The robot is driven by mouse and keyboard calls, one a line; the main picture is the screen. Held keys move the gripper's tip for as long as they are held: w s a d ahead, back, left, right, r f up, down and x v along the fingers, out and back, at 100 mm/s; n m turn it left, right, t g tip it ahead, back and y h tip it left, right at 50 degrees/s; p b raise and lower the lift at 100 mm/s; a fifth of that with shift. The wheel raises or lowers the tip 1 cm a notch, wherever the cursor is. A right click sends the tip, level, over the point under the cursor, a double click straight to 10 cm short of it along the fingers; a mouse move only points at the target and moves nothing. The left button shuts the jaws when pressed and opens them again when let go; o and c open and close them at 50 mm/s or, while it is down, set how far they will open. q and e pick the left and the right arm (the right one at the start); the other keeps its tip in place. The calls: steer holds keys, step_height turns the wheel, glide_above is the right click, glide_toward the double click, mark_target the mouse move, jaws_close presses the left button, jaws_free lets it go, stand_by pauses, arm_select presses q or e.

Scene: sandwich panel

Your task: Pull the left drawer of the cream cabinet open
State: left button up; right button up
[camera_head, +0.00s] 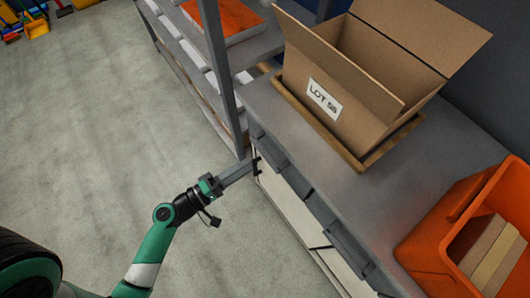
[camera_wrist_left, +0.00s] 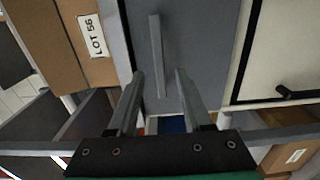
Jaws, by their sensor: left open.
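The cream cabinet (camera_head: 287,208) has cream doors below a row of grey drawer fronts. The left drawer (camera_head: 270,148) looks shut, with a grey bar handle. My left gripper (camera_head: 250,166) is at the cabinet's left end, close to that drawer, its fingers pointing at the front. In the left wrist view the grey drawer front (camera_wrist_left: 197,40) and its bar handle (camera_wrist_left: 156,45) lie ahead. The open fingers (camera_wrist_left: 159,80) appear on either side of the handle's near end. I cannot tell whether they touch it. My right gripper is not in view.
An open cardboard box (camera_head: 345,70) on a wooden tray and an orange bin (camera_head: 440,245) stand on the grey cabinet top (camera_head: 350,195). A shelf rack (camera_head: 213,75) with an upright post adjoins the cabinet's left end. The floor (camera_head: 110,120) in front is clear.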

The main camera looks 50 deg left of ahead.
mark_target(263, 156)
arm_select(q)
steer(key=w, duration=0.7)
steer(key=shift+w+d, duration=0.25)
steer(key=shift+d, duration=0.1)
jaws_close()
steer(key=shift+r, duration=0.1)
stand_by(0.8)
